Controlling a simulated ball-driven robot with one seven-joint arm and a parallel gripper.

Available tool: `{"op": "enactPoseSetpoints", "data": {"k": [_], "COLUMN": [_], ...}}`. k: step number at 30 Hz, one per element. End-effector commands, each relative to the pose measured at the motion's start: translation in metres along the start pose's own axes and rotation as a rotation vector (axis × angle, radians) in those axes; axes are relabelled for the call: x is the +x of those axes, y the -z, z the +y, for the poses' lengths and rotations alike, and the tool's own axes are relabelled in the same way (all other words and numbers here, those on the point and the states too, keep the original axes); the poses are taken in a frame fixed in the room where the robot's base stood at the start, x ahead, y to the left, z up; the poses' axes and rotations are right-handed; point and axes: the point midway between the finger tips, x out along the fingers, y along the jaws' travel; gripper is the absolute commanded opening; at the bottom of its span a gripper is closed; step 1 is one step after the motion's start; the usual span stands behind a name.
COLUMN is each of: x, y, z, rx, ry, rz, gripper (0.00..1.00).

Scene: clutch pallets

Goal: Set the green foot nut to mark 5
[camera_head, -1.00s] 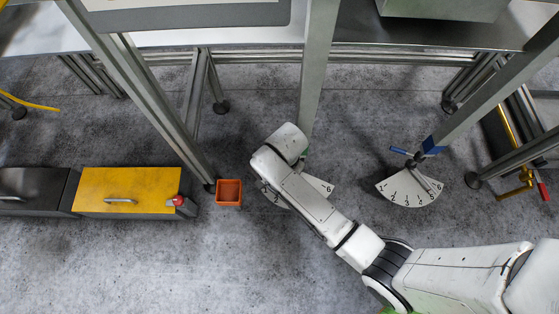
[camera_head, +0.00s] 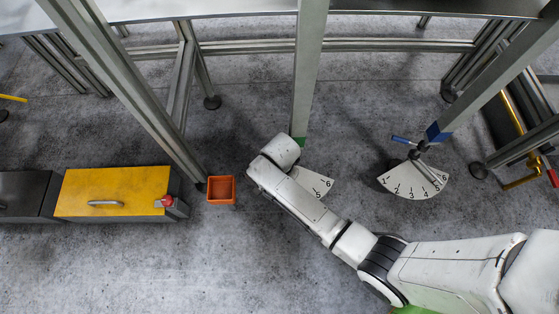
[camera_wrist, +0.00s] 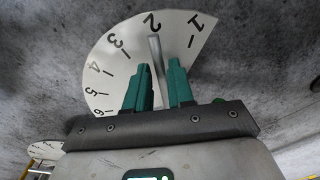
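The green-banded foot (camera_head: 300,142) of the middle post shows just above my arm's end in the head view. In the wrist view the dial (camera_wrist: 105,60) shows marks 1 to 6. A grey bar handle (camera_wrist: 155,48), apparently the nut's lever, points near mark 2. The nut's body is hidden behind the gripper.
An orange bin (camera_head: 221,190) and a yellow drawer box (camera_head: 113,188) are at left. The near floor at lower left is clear.

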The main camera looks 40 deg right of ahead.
Motion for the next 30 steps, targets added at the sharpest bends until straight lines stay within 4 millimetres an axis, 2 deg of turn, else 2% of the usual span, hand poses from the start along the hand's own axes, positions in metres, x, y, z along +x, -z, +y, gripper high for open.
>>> {"op": "enactPoseSetpoints", "data": {"k": [2,9,30], "x": [-0.0002,-0.0001,0.0000], "y": [0.0000,-0.0001,-0.0001], "z": [0.0000,0.0002,0.0004], "rx": [0.000,0.000,0.000], "ry": [0.000,0.000,-0.001], "rz": [0.000,0.000,0.000], "gripper": [0.22,0.00,0.00]}}
